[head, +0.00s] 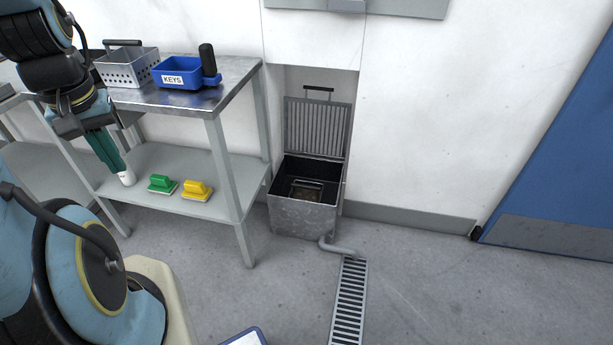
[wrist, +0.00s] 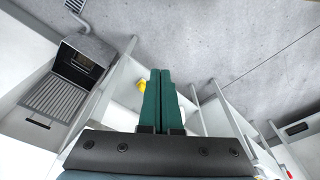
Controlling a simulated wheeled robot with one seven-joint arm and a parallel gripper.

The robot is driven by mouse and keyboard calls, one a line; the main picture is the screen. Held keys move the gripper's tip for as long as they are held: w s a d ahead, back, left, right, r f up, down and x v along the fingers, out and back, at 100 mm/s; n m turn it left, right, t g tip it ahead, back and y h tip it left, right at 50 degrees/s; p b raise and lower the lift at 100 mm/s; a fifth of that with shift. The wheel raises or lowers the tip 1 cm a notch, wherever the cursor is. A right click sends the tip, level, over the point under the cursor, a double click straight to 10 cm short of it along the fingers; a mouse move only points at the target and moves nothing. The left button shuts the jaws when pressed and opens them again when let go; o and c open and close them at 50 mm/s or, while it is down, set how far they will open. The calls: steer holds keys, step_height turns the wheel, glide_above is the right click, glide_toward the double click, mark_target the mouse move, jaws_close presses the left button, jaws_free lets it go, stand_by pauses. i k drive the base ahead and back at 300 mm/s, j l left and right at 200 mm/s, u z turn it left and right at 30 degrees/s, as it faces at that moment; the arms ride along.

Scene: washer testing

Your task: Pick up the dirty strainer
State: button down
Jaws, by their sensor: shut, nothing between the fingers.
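A strainer (head: 306,190) with brown dirt inside sits low in an open grey metal box (head: 301,218) on the floor, against the wall recess. Its handle shows as a dark frame over the top. In the wrist view the strainer (wrist: 84,61) shows small and dark in the box (wrist: 97,46) at upper left. My gripper (head: 117,165) is shut and empty, pointing down in front of the steel table, well left of the box. In the wrist view my gripper (wrist: 160,74) has its two green fingers together.
The box's ribbed lid (head: 318,128) stands open behind it. A steel table (head: 232,85) left of the box bears a grey perforated basket (head: 128,70) and a blue KEYS bin (head: 180,74). Green (head: 161,184) and yellow (head: 197,190) scrubbers lie on its shelf. Floor right of the drain grate (head: 350,300) is clear.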

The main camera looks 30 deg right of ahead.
mark_target(305, 190)
steer(key=i+l, duration=0.3)
steer(key=l, duration=0.15)
steer(key=i+l, duration=0.25)
steer(key=l, duration=0.2)
steer(key=l+u, duration=0.1)
steer(key=l, duration=1.2)
steer(key=i, duration=0.05)
